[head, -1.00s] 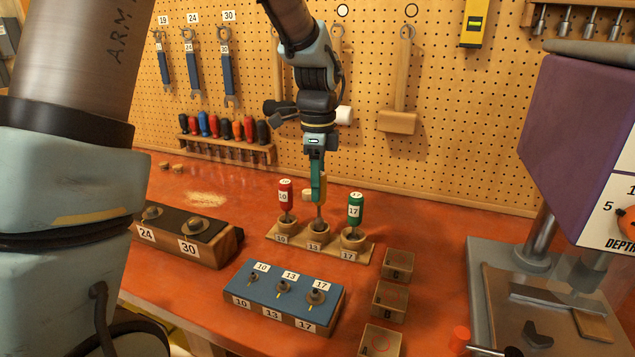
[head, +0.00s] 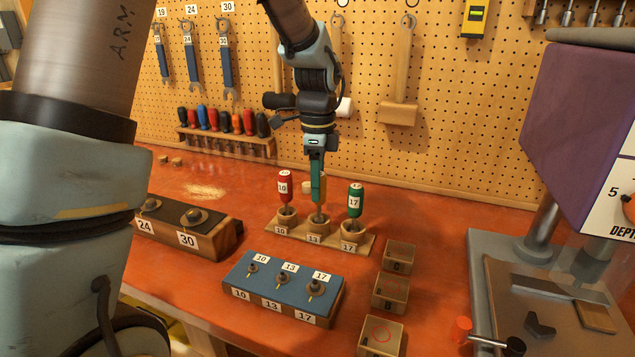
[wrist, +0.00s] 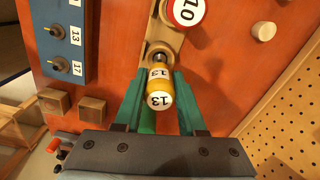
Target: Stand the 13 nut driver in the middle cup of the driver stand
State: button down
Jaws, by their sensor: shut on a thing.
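The yellow 13 nut driver (head: 322,187) is upright, with its shaft reaching down into the middle cup (head: 318,227) of the wooden driver stand (head: 366,245). My gripper (head: 317,196) is shut on its handle from above, and the green fingers partly cover the handle in the head view. In the wrist view the yellow handle (wrist: 159,92) with its 13 labels sits between the two green fingers (wrist: 160,112). Whether the tip rests on the cup's floor is hidden. A red 10 driver (head: 285,187) stands in the left cup and a green 17 driver (head: 355,200) in the right cup.
A blue block (head: 265,285) with sockets labelled 10, 13 and 17 lies in front of the stand. Small wooden boxes (head: 390,292) are at its right. A 24/30 block (head: 225,237) is at left, a drill press (head: 575,150) at right, the pegboard (head: 440,150) behind.

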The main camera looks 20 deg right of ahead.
jog(key=shift+f, duration=0.55)
jog(key=shift+c, duration=2)
grip_release()
notch_tip(320, 180, up, 10)
jog(key=p, duration=0.8)
jog(key=shift+r, duration=0.1)
